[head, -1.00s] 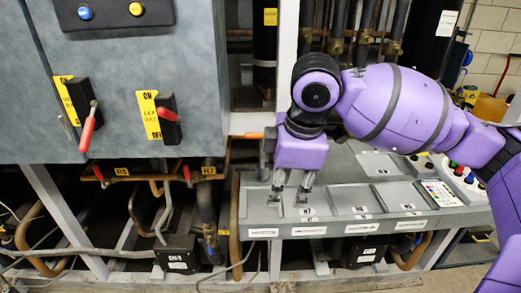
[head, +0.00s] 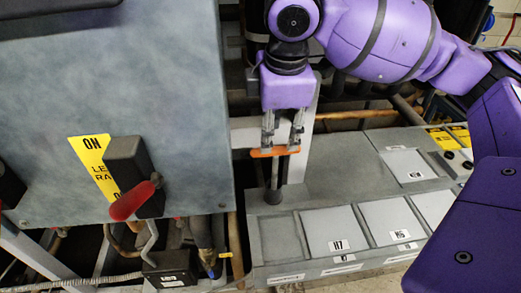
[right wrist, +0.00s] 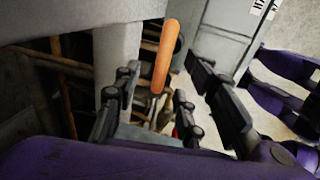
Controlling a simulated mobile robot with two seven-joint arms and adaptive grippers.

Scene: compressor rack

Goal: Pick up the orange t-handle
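The orange t-handle (head: 275,152) is an orange crossbar on a thin upright grey shaft with a dark foot, at the left end of the grey panel. My right gripper (head: 283,135) points down right at the crossbar, its fingertips just above or level with it. In the right wrist view the orange bar (right wrist: 166,52) appears in the gap between the two spread dark fingers, with visible space on both sides. The right gripper is open and holds nothing. I cannot tell whether a fingertip touches the bar. My left gripper is not in view.
A grey cabinet (head: 120,65) with a red-handled switch (head: 133,200) stands close on the left. The grey panel (head: 280,233) with labelled plates (head: 336,230) lies in front and right. Pipes and a grey post are behind the handle.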

